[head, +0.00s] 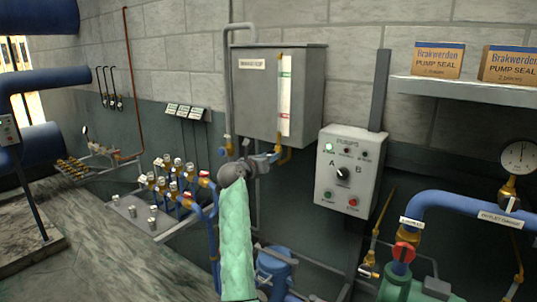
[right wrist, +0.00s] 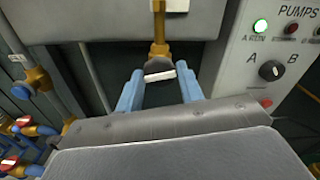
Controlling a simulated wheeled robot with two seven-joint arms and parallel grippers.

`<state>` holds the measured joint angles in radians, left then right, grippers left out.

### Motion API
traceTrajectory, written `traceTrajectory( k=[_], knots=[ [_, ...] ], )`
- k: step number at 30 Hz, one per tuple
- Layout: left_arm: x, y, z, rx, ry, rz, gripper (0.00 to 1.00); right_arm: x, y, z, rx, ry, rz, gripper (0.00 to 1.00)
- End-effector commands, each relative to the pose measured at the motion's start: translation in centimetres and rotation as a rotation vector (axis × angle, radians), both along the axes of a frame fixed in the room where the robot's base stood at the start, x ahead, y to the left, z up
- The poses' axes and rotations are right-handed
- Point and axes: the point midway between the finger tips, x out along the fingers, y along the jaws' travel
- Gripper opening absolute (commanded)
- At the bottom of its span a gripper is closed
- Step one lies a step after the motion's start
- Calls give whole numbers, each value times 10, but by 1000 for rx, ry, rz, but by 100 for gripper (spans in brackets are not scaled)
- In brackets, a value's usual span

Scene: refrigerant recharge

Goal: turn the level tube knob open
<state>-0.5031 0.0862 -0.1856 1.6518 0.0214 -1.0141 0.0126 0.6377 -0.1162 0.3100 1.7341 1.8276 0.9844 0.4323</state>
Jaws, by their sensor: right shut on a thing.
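The level tube (head: 285,95) is a pale upright gauge in a brass frame on the front of the grey tank (head: 253,95). A brass valve fitting (head: 283,155) is at its lower end, and it also shows in the right wrist view (right wrist: 158,35). The level tube knob (right wrist: 156,66), dark and round with a white bar across it, sits below that fitting. My left gripper is out of view.
The pump panel (head: 348,170) with its A/B selector is close on the right. Several brass valves (head: 172,185) stand at the left. A blue pipe and a green pump (head: 400,285) are at lower right. A shelf (head: 450,92) holds seal boxes.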

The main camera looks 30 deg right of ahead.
Motion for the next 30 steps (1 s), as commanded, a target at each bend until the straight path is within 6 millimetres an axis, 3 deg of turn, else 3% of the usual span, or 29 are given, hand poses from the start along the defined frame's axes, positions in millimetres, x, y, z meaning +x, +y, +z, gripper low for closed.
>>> traceTrajectory(
  k=[12, 30],
  knots=[
    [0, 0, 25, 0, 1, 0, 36, 0, 1, 1, -55, 133, 2, 10],
    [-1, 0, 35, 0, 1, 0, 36, 0, 1, 2, -75, 184, 2, 10]
  ],
)
